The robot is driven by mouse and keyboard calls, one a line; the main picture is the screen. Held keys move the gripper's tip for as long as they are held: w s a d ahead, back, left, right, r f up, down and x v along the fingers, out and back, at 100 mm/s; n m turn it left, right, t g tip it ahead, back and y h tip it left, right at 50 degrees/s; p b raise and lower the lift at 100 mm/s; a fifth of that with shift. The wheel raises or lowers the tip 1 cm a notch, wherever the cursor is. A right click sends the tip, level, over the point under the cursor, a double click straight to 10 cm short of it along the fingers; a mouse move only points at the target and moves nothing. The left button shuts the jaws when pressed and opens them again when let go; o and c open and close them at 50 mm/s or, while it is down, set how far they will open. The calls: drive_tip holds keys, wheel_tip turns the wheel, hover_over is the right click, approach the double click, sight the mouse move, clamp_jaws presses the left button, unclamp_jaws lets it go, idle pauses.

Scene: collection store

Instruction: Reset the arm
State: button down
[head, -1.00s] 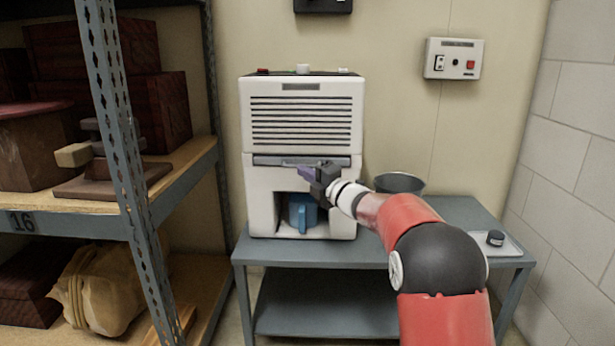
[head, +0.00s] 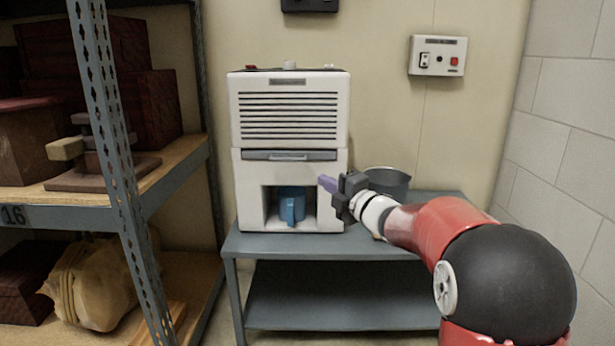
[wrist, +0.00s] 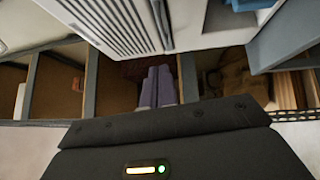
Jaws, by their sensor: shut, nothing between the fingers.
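My gripper (head: 328,184) is in front of the right side of the white machine, apart from it as far as I can tell. Its purple fingers (wrist: 158,86) are shut together with nothing between them in the wrist view. My red and black arm reaches in from the lower right. The white machine (head: 290,110) stands on a grey table (head: 250,245). It has a slotted upper front, a grey strip across the middle and an open bay below. A blue container (head: 291,205) sits in the bay.
A grey bowl or bucket (head: 388,182) stands on the table behind my arm. A metal shelf (head: 105,130) with boxes and a wrapped bundle (head: 100,285) is at left. A control box (head: 438,56) hangs on the back wall. A block wall (head: 570,130) closes the right side.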

drive_tip(key=s+d+r+m+h+p, duration=0.55)
drive_tip(key=s+d+m+h, duration=0.45)
drive_tip(key=s+m+h, duration=0.4)
drive_tip(key=s+f+m+g+p, duration=0.1)
drive_tip(key=s+f+m+g, duration=0.2)
drive_tip(key=s, duration=0.6)
drive_tip(key=s+f+m+g+y+p, duration=0.1)
drive_tip(key=s+f+m+g, duration=0.2)
drive_tip(key=s, duration=0.6)
drive_tip(key=s+f+m+g+y+p, duration=0.1)
drive_tip(key=s+f+m+g, duration=0.2)
drive_tip(key=s+m, duration=0.3)
drive_tip(key=s, duration=0.3)
drive_tip(key=shift+a+g+p, duration=0.3)
drive_tip(key=shift+p, duration=0.05)
drive_tip(key=shift+r, duration=0.1)
